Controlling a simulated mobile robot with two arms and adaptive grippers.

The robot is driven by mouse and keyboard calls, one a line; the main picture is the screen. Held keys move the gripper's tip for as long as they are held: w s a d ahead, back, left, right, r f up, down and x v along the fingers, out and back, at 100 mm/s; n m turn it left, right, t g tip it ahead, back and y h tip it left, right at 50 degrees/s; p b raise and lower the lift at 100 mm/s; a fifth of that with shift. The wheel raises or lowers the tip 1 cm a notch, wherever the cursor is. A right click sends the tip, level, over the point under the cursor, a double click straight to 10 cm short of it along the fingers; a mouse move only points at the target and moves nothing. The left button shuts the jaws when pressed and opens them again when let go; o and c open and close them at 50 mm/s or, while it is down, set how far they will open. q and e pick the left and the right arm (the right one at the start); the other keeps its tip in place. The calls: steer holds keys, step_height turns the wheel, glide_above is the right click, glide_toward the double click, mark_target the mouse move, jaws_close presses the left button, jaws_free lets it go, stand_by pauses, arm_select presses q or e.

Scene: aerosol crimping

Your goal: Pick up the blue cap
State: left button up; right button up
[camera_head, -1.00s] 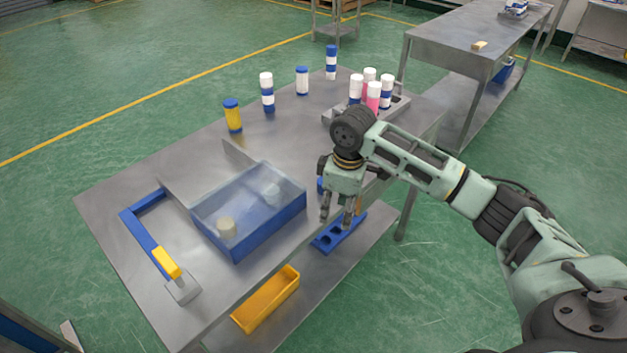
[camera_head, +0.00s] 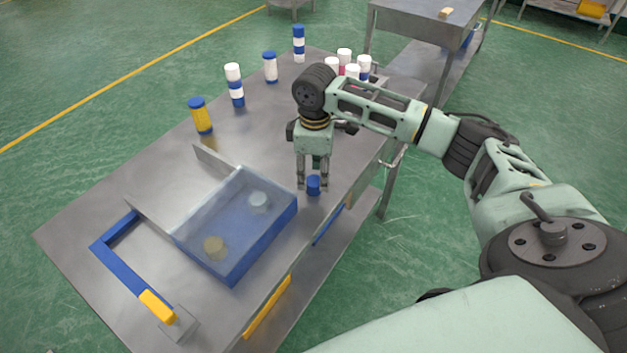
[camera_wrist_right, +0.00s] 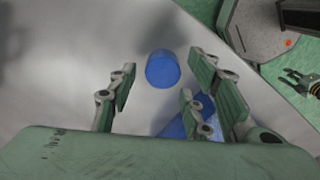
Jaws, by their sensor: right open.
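The blue cap (camera_head: 313,186) stands on the steel table near its right edge, just right of the blue bin. My right gripper (camera_head: 314,184) points down at it with its fingers open. In the right wrist view the blue cap (camera_wrist_right: 162,69) lies ahead of the spread fingers of my right gripper (camera_wrist_right: 170,90), roughly between them and free of visible contact. My left gripper is not in view.
A blue bin (camera_head: 262,245) with a clear cover stands left of the cap. A blue bar with a yellow grip (camera_head: 157,306) lies at the front. Several bottles, including a yellow one (camera_head: 202,118), stand farther back. The right table edge is close.

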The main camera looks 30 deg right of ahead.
mark_target(314, 178)
step_height(314, 178, down, 3)
steer(key=shift+w+r, duration=0.1)
steer(key=shift+r, duration=0.05)
steer(key=shift+w+f+p, duration=0.1)
steer(key=shift+f+p, duration=0.2)
steer(key=shift+f, duration=0.1)
steer(key=shift+c, duration=0.2)
steer(key=c, duration=0.5)
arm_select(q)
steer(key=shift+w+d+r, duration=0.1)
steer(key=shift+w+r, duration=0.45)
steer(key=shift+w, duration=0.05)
arm_select(e)
steer(key=shift+c, duration=0.9)
